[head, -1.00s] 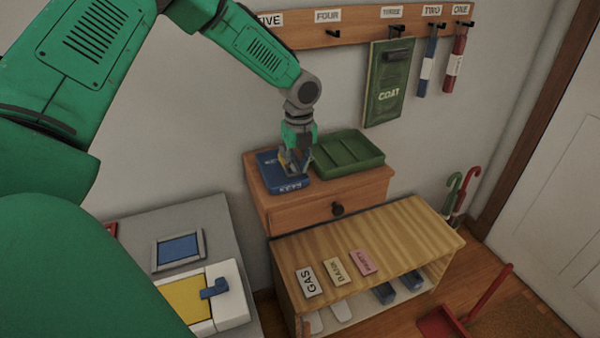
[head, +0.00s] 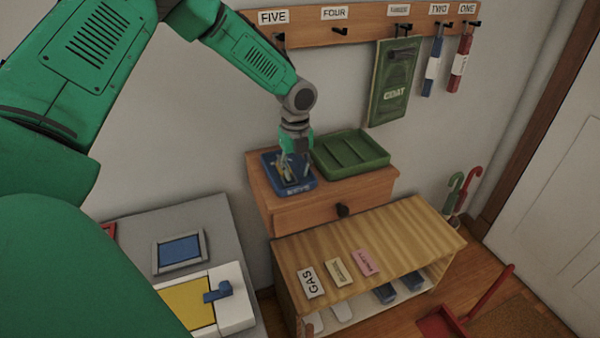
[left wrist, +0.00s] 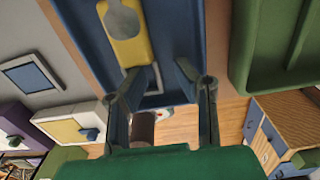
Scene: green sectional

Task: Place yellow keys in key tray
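The blue key tray (head: 304,186) sits on the left of the small wooden cabinet's top. The yellow keys (head: 282,170) lie in the tray, partly hidden by my gripper. In the left wrist view a yellow key piece with a hole (left wrist: 126,45) lies flat over the blue tray floor (left wrist: 182,22). My left gripper (head: 291,168) points down just over the tray. The left fingertip is close to the yellow key's lower end; contact is unclear. My right gripper is not in view.
A green tray (head: 352,152) stands right beside the key tray. A wall rail with hooks (head: 352,30) holds a green coat bag (head: 392,82) and hanging tags above. A slatted shelf (head: 395,236) with label cards stands in front of the cabinet.

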